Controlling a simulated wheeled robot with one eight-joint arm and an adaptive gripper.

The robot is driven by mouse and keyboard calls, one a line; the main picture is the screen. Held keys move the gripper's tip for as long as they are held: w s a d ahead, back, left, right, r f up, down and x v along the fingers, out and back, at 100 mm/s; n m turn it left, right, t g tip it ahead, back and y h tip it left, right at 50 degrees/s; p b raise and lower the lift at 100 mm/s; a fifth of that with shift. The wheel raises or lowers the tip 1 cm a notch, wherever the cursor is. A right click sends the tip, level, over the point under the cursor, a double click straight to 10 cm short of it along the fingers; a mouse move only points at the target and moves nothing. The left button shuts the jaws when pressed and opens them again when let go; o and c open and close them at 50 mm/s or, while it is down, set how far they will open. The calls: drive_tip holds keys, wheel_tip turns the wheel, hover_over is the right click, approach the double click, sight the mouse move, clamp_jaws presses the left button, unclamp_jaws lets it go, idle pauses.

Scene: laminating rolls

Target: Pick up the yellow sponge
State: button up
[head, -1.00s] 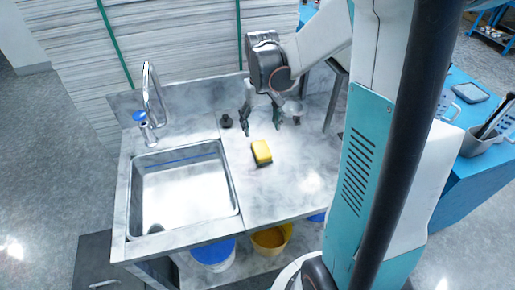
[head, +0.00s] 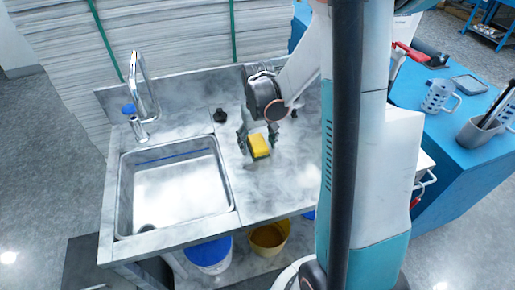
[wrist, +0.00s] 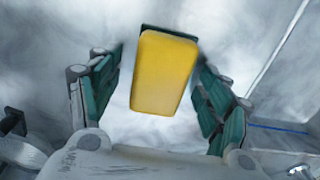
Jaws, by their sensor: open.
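The yellow sponge (head: 259,145), with a dark green underside, lies on the marble-look counter (head: 262,192) to the right of the sink. It also shows in the wrist view (wrist: 164,73), lying between and beyond the two fingers. My gripper (head: 258,140) is open and low over the counter, with one finger on each side of the sponge. In the wrist view the green-padded fingers (wrist: 158,98) stand wide, with a gap on each side of the sponge. Nothing is held.
A steel sink (head: 177,187) with a tap (head: 141,95) is on the left. A small dark stopper-like object (head: 220,115) stands behind the sponge. Buckets stand under the counter. A blue table (head: 450,125) with a mug (head: 438,96) is at right. The counter front is clear.

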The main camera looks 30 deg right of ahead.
sight(258, 142)
drive_tip(key=shift+r, duration=0.1)
drive_tip(key=shift+c, duration=0.6)
drive_tip(key=c, duration=1.1)
wheel_tip(258, 142, up, 20)
drive_tip(key=p, duration=0.7)
drive_tip(key=shift+c, duration=0.8)
